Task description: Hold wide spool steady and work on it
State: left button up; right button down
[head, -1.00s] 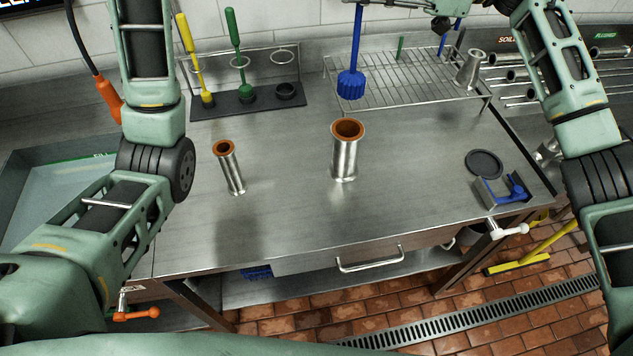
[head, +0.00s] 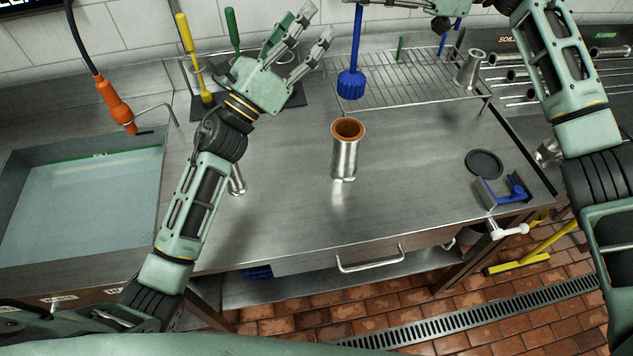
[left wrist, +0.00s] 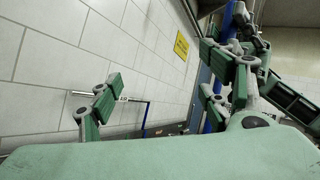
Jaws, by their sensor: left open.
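The wide spool (head: 345,158), a steel tube with flanges and an orange-brown inside, stands upright mid-table. My left gripper (head: 317,26) is open and empty, up and to the left of the spool in the head view, its fingers pointing to the upper right. Its spread fingers also show in the left wrist view (left wrist: 165,95), with nothing between them. A blue brush (head: 351,84) hangs head down, beyond the spool and apart from it. My right gripper (head: 368,3) is at the top edge, mostly cut off, with its finger at the brush handle.
A narrower spool (head: 237,180) is mostly hidden behind my left arm. Yellow (head: 186,35) and green (head: 233,30) brushes stand behind that arm. A wire rack (head: 400,85) is at the back, a blue clamp-like fixture (head: 503,192) at right, a water-filled sink (head: 80,200) at left.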

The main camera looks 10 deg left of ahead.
pick_arm(q)
jog(key=s+f+m+g+y, duration=0.25)
jog(key=f+y, duration=0.25)
jog(key=f, duration=1.6)
jog(key=g, duration=0.2)
send_near(346, 151)
jog(key=shift+m, duration=0.45)
jog(key=f, duration=0.1)
jog(key=w+f, duration=0.1)
jog(key=f, duration=0.1)
jog(key=shift+w+a+f, duration=0.35)
jog(key=shift+w+f, duration=0.05)
pick_arm(e)
jog(key=shift+s+d+r, duration=0.1)
jog(key=shift+s, duration=0.05)
pick_arm(q)
jog(key=shift+d+f, duration=0.1)
jog(key=shift+d, duration=0.05)
jog(key=shift+w+d, duration=0.1)
jog(key=shift+w, duration=0.3)
jog(key=x, duration=1.1)
jog(key=shift+c, duration=0.5)
jog(key=c, duration=1.6)
jog(key=shift+o, duration=0.2)
pick_arm(e)
jog(key=shift+f+m+t, duration=0.7)
jog(key=shift+f+t, duration=0.4)
jog(key=shift+f, duration=0.5)
